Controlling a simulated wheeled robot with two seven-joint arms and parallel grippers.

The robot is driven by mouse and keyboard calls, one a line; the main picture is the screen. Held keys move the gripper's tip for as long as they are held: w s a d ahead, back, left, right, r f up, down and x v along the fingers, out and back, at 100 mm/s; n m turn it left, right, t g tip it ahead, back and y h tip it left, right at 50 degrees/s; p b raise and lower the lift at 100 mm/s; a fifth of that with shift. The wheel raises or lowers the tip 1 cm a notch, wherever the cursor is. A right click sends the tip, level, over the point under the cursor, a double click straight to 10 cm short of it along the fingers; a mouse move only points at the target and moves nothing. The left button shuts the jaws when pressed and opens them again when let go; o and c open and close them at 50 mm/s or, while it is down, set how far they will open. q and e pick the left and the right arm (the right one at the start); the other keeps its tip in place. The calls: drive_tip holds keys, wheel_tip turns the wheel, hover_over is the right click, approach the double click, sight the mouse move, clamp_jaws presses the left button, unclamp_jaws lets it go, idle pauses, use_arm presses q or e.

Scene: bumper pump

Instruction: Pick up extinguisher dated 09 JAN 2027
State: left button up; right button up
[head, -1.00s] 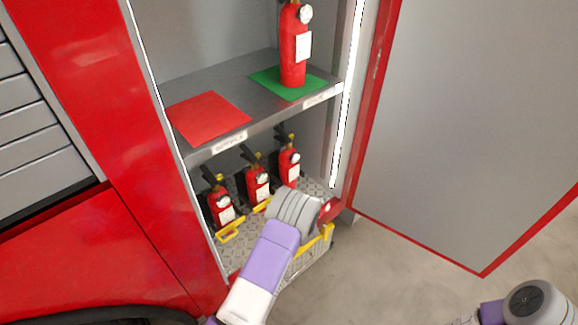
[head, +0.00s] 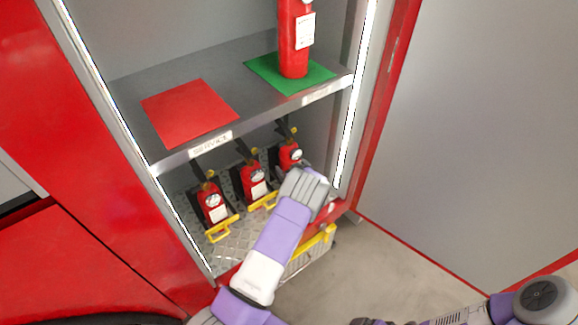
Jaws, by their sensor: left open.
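Three small red extinguishers stand in a row on the lower cabinet deck: left (head: 212,203), middle (head: 254,182) and right (head: 289,155). Each has a black top, a gauge and a white label too small to read. A larger red extinguisher (head: 295,40) stands upright on the green mat (head: 318,76) on the upper shelf; its label date is also unreadable. My left gripper (head: 308,186) is open, in front of the right small extinguisher and covering its lower part. Its fingertips are hard to make out, and contact cannot be told. My right gripper is not seen, only part of that arm.
A red mat (head: 190,112) lies bare on the upper shelf (head: 150,150), above a label reading SERVICE. Yellow brackets (head: 222,229) front the small extinguishers. The shelf edge hangs over them. An open door (head: 470,130) stands at right.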

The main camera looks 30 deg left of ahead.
use_arm(q)
drive_tip(key=shift+w+a+f, duration=0.2)
drive_tip(key=shift+w+a, duration=0.15)
drive_tip(key=shift+a, duration=0.1)
drive_tip(key=c, duration=1.8)
drive_tip(key=shift+w+r, duration=0.15)
drive_tip(key=shift+r, duration=0.15)
clamp_jaws()
